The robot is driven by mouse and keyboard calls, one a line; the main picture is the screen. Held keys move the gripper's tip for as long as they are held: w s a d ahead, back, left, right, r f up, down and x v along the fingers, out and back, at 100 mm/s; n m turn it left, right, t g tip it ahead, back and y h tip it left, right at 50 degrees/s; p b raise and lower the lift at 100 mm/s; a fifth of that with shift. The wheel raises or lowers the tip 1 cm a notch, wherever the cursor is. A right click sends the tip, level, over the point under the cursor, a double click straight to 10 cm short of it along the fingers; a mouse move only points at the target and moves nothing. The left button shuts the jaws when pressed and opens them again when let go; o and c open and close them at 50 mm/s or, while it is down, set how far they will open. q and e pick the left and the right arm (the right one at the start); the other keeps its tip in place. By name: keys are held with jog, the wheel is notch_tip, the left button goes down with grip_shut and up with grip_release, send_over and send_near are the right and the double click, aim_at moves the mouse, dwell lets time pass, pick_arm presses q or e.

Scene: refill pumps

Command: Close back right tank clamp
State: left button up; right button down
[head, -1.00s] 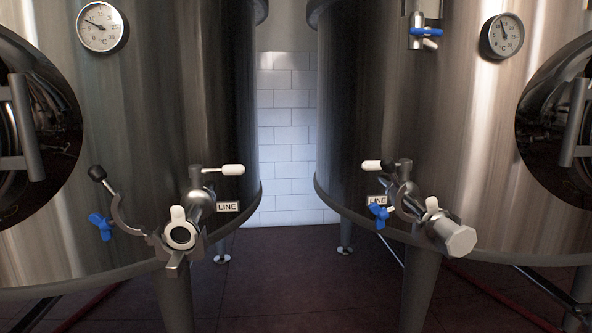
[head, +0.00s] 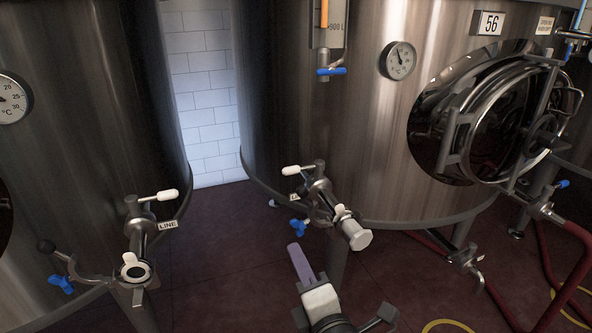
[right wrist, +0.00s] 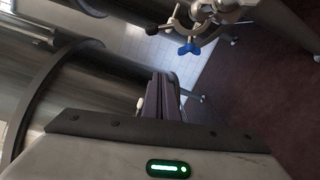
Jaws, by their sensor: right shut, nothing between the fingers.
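The right tank (head: 330,130) has an outlet valve with a white handle and a steel hex-shaped cap (head: 355,236) at its end. Its clamp (head: 319,213) is at the outlet pipe, with a blue wing nut (head: 299,227) out to its left. In the right wrist view a curved clamp arm (right wrist: 192,28) with a blue wing nut (right wrist: 189,47) seems to stand open, apart from its other half. My right gripper (head: 294,247) is shut and empty, just below the blue wing nut in the head view, apparently apart from it. My left gripper is out of view.
The left tank (head: 80,110) has an uncapped outlet (head: 136,270) and its own open clamp (head: 85,279) with a blue wing nut. A round manway door (head: 505,125) juts from the right tank. Red hoses (head: 578,238) lie on the floor at right. The floor between the tanks is clear.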

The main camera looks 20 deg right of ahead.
aim_at(312, 209)
jog(key=w+d+r, duration=0.2)
jog(key=w, duration=0.3)
jog(key=w+d+r+n+p, duration=0.1)
jog(key=w, duration=0.5)
jog(key=shift+w+d+r, duration=0.2)
jog(key=shift+d+r, duration=0.15)
jog(key=shift+r+p, duration=0.1)
jog(key=shift+p, duration=0.3)
